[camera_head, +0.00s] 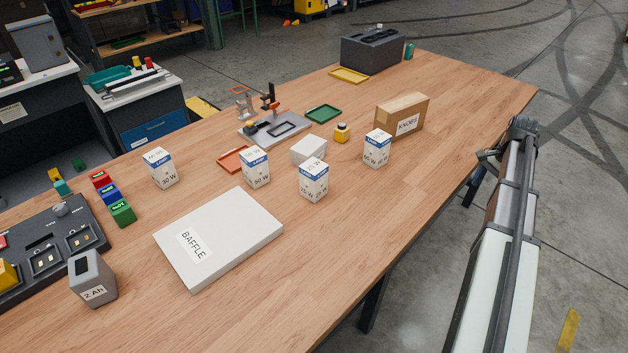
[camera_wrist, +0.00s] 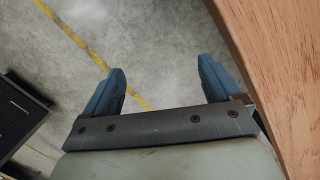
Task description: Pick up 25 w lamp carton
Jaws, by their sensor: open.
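Several white lamp cartons with blue bands stand upright on the wooden table. The one at front centre (camera_head: 313,180) seems to be the 25 W lamp carton, though its small print is hard to read. The others are a carton marked 30 W (camera_head: 163,168) at the left, a carton that seems to read 50 W or 90 W (camera_head: 255,167) in the middle, and one that seems to read 60 W (camera_head: 377,148) at the right. My gripper (camera_wrist: 162,66) is open and empty over the floor beside the table edge, away from the cartons. No carton shows in the wrist view.
A plain white box (camera_head: 309,149) stands close behind the front-centre carton. A flat BAFFLE box (camera_head: 218,238) lies in front to the left. A KNOBS box (camera_head: 402,115) and a small yellow item (camera_head: 342,133) stand behind. The table's right front is clear.

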